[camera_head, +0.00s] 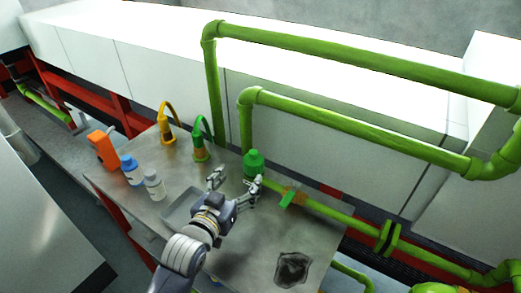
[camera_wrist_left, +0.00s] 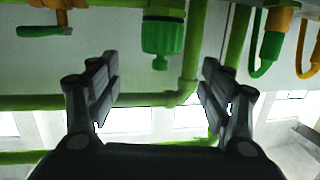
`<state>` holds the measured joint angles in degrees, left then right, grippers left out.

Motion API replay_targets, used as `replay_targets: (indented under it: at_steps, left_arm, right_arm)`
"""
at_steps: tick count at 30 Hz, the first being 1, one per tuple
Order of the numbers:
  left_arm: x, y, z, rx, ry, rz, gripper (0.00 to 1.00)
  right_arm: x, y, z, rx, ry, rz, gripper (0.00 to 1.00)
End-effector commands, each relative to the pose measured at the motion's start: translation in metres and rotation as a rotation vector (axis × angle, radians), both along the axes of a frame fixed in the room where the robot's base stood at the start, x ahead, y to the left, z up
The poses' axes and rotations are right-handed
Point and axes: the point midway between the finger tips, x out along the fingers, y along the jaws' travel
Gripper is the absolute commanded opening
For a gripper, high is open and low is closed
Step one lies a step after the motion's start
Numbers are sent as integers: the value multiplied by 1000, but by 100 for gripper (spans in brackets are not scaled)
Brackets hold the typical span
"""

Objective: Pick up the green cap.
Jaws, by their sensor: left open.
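The green cap (camera_head: 254,161) stands at the back edge of the metal table in the head view, just beyond my left gripper. In the left wrist view, which looks upside down, the cap (camera_wrist_left: 162,36) is ribbed with a small knob, on a lighter green body. My left gripper (camera_head: 236,181) is open and empty. Its two fingers (camera_wrist_left: 159,88) are spread wide, with the cap beyond them and apart from them. The right gripper does not show.
On the metal table (camera_head: 232,265) are a blue-capped bottle (camera_head: 132,171), a white bottle (camera_head: 154,186), an orange container (camera_head: 102,150) and a shallow tray (camera_head: 180,212). Yellow (camera_head: 167,126) and green (camera_head: 200,143) hooked hoses stand behind. Green pipes (camera_head: 330,49) and a green-handled valve (camera_head: 289,198) flank the cap.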

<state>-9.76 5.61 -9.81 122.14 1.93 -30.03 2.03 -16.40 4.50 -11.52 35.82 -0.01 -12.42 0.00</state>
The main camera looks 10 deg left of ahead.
Motion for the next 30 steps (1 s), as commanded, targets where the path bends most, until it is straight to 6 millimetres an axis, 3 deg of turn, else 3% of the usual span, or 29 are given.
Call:
replay_targets:
  at_steps: [6, 15, 30]
  left_arm:
    - [25, -5, -3, 0, 0, 0, 73]
    - [54, -10, -9, 0, 0, 0, 73]
    - [102, -18, -20, -1, 0, 0, 73]
  right_arm:
    - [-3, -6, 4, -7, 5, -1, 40]
    - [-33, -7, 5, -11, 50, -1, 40]
    - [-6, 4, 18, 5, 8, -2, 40]
